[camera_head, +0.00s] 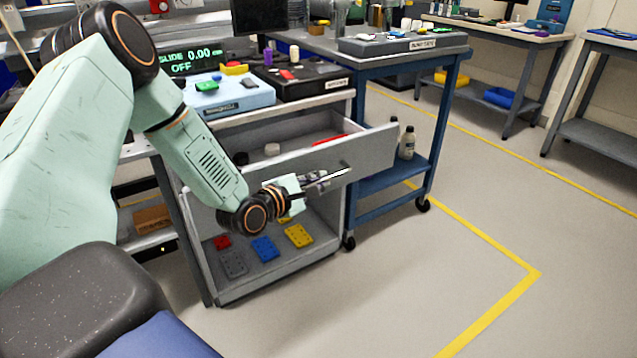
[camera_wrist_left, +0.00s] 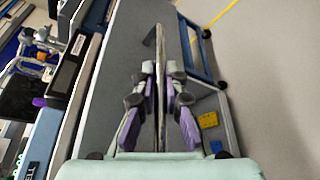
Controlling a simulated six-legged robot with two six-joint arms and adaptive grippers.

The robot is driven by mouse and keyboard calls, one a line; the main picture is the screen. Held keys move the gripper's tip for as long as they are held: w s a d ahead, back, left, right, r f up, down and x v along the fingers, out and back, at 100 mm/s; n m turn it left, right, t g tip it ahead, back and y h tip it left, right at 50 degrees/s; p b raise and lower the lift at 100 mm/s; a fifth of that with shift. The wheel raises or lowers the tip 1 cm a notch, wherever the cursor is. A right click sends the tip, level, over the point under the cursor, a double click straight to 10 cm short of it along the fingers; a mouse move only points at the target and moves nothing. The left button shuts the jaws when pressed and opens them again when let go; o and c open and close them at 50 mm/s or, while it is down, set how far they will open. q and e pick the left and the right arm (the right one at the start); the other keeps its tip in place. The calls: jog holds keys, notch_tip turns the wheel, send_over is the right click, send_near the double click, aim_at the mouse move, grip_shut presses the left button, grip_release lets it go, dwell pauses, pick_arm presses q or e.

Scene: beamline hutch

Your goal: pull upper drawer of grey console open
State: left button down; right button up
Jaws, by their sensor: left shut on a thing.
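The upper drawer (camera_head: 372,150) of the grey console (camera_head: 327,238) stands pulled out, with its inside visible from above. Its front panel also shows in the left wrist view (camera_wrist_left: 124,62). My left gripper (camera_head: 314,180) is at the drawer front, shut on the bar handle (camera_head: 338,172). In the left wrist view the handle (camera_wrist_left: 160,45) runs between the two fingers of my left gripper (camera_wrist_left: 160,84). A white round item (camera_head: 271,149), a dark item (camera_head: 240,158) and a red item (camera_head: 328,140) lie in the drawer. My right gripper is not in view.
Below the drawer, an open shelf holds a blue block (camera_head: 265,248), a yellow block (camera_head: 299,235) and others. A blue cart (camera_head: 434,122) with bottles (camera_head: 407,143) stands close to the right. The floor (camera_head: 440,270) in front and right is clear, with yellow lines.

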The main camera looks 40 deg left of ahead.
aim_at(317, 148)
pick_arm(q)
jog(key=c, duration=1.4)
grip_release()
jog(key=shift+r, duration=0.55)
notch_tip(317, 148, up, 8)
jog(key=shift+s+f, duration=0.1)
jog(key=shift+w+r, duration=0.2)
jog(key=shift+r, duration=0.1)
jog(key=shift+s+r, duration=0.2)
jog(key=shift+r, duration=0.15)
jog(key=shift+w+f, duration=0.15)
jog(key=shift+f, duration=0.05)
